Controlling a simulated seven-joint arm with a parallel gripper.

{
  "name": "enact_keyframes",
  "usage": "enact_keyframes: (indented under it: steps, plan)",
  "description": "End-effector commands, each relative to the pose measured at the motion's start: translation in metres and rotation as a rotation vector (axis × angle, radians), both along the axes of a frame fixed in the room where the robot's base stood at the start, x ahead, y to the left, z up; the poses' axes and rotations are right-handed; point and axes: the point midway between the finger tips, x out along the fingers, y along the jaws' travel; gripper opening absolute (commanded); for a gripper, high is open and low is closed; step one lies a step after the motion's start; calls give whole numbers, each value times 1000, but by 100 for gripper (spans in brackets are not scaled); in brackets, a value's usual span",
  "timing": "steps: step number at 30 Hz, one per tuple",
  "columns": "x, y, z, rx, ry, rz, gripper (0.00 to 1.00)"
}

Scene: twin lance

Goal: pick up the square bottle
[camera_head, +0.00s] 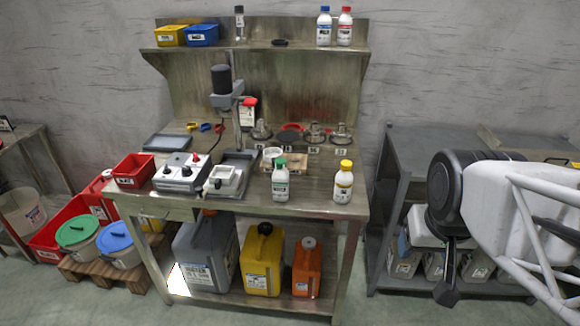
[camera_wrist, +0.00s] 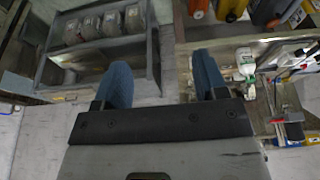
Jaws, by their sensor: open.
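Two white bottles stand upright at the front of the bench: a green-capped bottle (camera_head: 280,184) and a yellow-capped bottle (camera_head: 343,186). On the upper shelf stand a blue-capped bottle (camera_head: 324,30) and a red-capped bottle (camera_head: 345,30). I cannot tell for sure which one is the square bottle. My gripper (camera_head: 447,285) hangs right of the bench, apart from all bottles. In the wrist view my gripper (camera_wrist: 160,78) has its two blue fingers spread, with nothing between them. A white bottle (camera_wrist: 245,62) shows right of the fingers there.
The bench (camera_head: 315,205) also holds a red bin (camera_head: 134,170), a white device with knobs (camera_head: 180,175) and a stand with a dark motor head (camera_head: 221,82). Grey, yellow and orange canisters stand below. A grey side table (camera_head: 405,150) is at right. Open floor lies between the tables.

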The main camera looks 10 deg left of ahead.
Motion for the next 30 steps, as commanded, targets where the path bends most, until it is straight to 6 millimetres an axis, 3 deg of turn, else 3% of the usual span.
enact_keyframes:
  steps: [8, 18, 30]
  plan:
    - [92, 22, -12, -7, -196, 62, 66]
    - [206, 72, -32, 18, -482, 166, 66]
    - [305, 154, -70, 108, -810, 291, 66]
